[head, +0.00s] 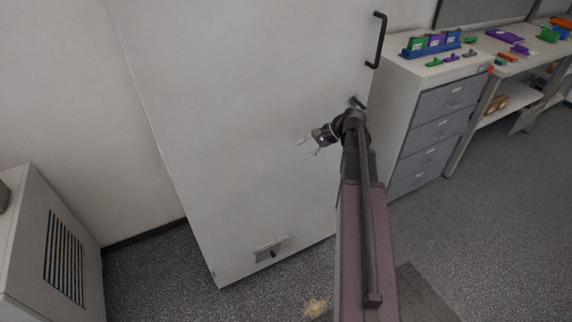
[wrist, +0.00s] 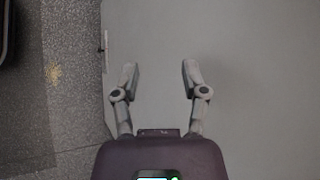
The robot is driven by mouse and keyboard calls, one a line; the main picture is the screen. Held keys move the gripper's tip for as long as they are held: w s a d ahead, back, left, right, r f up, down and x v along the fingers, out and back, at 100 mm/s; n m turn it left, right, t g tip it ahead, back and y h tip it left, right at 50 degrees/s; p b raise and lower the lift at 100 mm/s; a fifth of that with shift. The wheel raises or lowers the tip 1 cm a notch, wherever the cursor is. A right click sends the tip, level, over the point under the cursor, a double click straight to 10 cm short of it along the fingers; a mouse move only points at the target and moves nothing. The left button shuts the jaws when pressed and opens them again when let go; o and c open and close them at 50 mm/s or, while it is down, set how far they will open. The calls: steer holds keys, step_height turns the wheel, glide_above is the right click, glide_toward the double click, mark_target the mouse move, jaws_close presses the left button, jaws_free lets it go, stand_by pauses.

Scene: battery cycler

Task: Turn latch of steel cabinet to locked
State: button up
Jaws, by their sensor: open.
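The steel cabinet (head: 240,110) is a tall pale grey box that fills the middle of the head view. A black bar handle (head: 379,40) is on its upper right edge. A short dark lever (head: 357,102) shows below the handle, just behind my wrist; I cannot tell whether it is the latch or how it is set. My gripper (head: 307,148) is open and empty in front of the cabinet face, left of and below that lever. In the wrist view my gripper (wrist: 158,70) has its fingers spread before the plain grey cabinet surface (wrist: 250,80), with nothing between them.
A small plate with a black knob (head: 272,252) is low on the cabinet. A drawer unit (head: 435,120) stands to the right, bearing coloured parts. A vented grey box (head: 40,250) stands at lower left. A yellowish patch (head: 316,307) lies on the speckled floor.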

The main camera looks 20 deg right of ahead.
steer(key=s+a+f+n+g+h, duration=0.2)
steer(key=a+n, duration=0.2)
steer(key=a, duration=0.4)
steer(key=shift+s+f+p, duration=0.15)
steer(key=shift+f+p, duration=0.05)
steer(key=shift+p, duration=0.1)
steer(key=shift+d, duration=0.1)
steer(key=m+t+b, duration=0.3)
steer(key=m+t, duration=1)
steer(key=t, duration=0.1)
glide_toward(360, 103)
steer(key=s, duration=0.3)
steer(key=shift+d+h, duration=0.3)
steer(key=shift+w, duration=0.1)
steer(key=shift+t, duration=0.3)
steer(key=shift+f+x, duration=0.2)
steer(key=shift+x, duration=6.6)
